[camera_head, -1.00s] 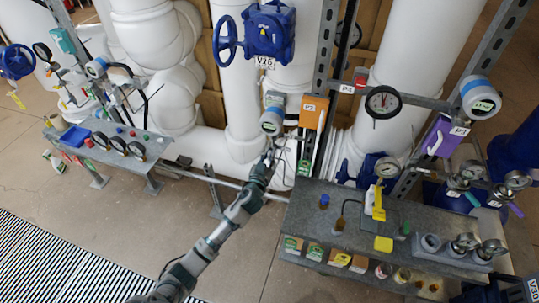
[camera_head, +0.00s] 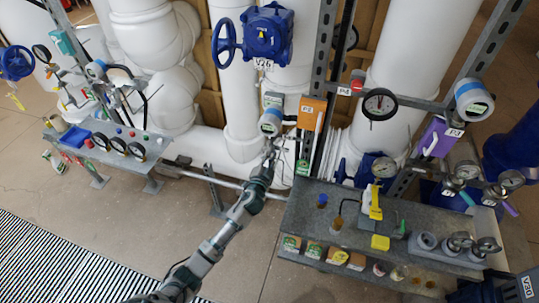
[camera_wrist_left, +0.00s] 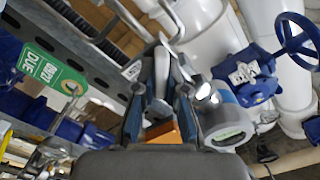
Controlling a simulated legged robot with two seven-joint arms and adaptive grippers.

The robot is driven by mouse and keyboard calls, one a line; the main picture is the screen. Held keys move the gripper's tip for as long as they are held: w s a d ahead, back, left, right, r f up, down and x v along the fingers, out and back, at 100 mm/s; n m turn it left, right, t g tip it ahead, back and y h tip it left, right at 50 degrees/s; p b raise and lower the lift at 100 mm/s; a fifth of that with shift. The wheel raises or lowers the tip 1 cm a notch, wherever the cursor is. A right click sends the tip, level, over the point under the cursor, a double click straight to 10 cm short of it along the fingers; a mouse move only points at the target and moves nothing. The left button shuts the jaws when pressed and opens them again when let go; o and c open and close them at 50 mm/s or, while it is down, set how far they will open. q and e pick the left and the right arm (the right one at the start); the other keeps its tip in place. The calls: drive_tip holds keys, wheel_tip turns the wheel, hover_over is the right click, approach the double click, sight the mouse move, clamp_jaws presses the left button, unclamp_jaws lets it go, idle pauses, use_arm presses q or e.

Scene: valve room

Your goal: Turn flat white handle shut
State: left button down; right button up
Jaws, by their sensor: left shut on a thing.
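My left gripper (camera_head: 274,149) reaches in from the lower left to the pipework below the round blue-and-white transmitter (camera_head: 271,121), left of the orange box (camera_head: 311,113). In the left wrist view its two fingers (camera_wrist_left: 161,100) are close together around a narrow pale piece, which appears to be the flat white handle (camera_wrist_left: 161,70). Most of the handle is hidden by the fingers, and its angle is hard to tell. The orange box (camera_wrist_left: 163,132) shows behind the fingers. My right gripper is not in view.
A grey bench (camera_head: 270,230) with bottles and gauges stands at the right. Another bench (camera_head: 150,160) with gauges is at the left. A blue valve V26 (camera_head: 267,32) sits above on white pipes. A green tag (camera_wrist_left: 53,70) hangs left in the wrist view.

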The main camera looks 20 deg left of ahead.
use_arm(q)
drive_tip(key=m, duration=0.3)
drive_tip(key=m+p, duration=0.1)
drive_tip(key=m, duration=0.1)
drive_tip(key=shift+d+f+m, duration=0.2)
drive_tip(key=shift+f+m, duration=0.1)
drive_tip(key=shift+f, duration=0.05)
drive_tip(key=m, duration=0.3)
drive_tip(key=shift+f+p, duration=0.2)
drive_tip(key=shift+p, duration=0.1)
drive_tip(key=shift+s+f+m, duration=0.1)
drive_tip(key=shift+f+m, duration=0.1)
drive_tip(key=shift+m, duration=0.2)
drive_tip(key=c, duration=1.2)
unclamp_jaws()
drive_tip(key=shift+r, duration=0.1)
